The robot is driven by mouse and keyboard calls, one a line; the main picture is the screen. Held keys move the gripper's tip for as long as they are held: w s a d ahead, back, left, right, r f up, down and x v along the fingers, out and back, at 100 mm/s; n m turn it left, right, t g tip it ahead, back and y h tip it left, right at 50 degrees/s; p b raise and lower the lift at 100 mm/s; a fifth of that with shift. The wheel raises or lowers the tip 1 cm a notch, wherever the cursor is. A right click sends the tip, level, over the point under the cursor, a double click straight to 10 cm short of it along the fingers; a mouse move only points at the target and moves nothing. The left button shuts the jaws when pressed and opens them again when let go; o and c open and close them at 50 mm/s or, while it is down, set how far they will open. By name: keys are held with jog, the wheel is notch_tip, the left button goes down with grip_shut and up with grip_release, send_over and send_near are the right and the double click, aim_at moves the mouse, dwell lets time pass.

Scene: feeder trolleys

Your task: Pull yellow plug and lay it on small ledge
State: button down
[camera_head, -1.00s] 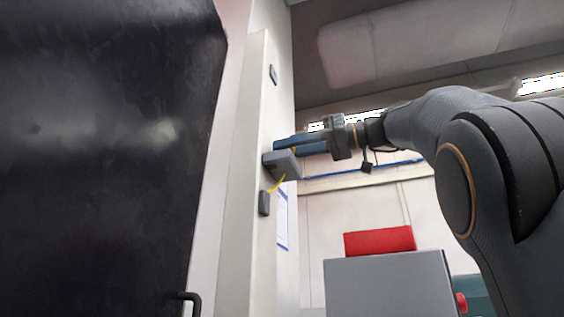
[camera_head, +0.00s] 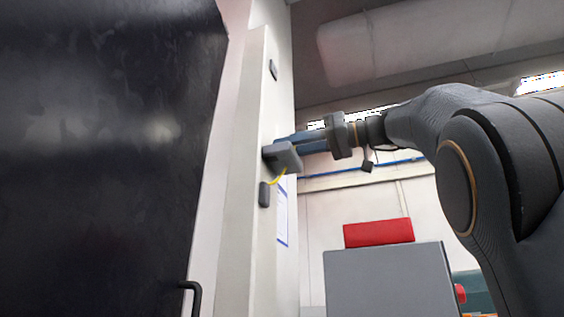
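A grey box-shaped ledge (camera_head: 286,156) sticks out from the pale upright post. A thin yellow strand (camera_head: 277,178) curves from below the ledge toward a small dark block (camera_head: 264,194) on the post. The yellow plug's body cannot be made out. My gripper (camera_head: 293,142) reaches in from the right, its blue fingers level with the ledge's top and their tips partly behind it. I cannot tell whether the fingers touch the ledge, whether they are apart, or whether they hold anything.
A large dark panel (camera_head: 100,150) with a black handle (camera_head: 191,298) fills the left side. Another dark block (camera_head: 273,69) sits higher on the post. A grey cabinet (camera_head: 390,285) with a red box (camera_head: 379,232) on top stands lower right, below my arm.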

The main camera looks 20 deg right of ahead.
jog(key=shift+f, duration=0.2)
jog(key=c, duration=1.3)
grip_release()
jog(key=shift+c, duration=0.2)
jog(key=v, duration=1)
jog(key=shift+p, duration=0.35)
dwell(0.5)
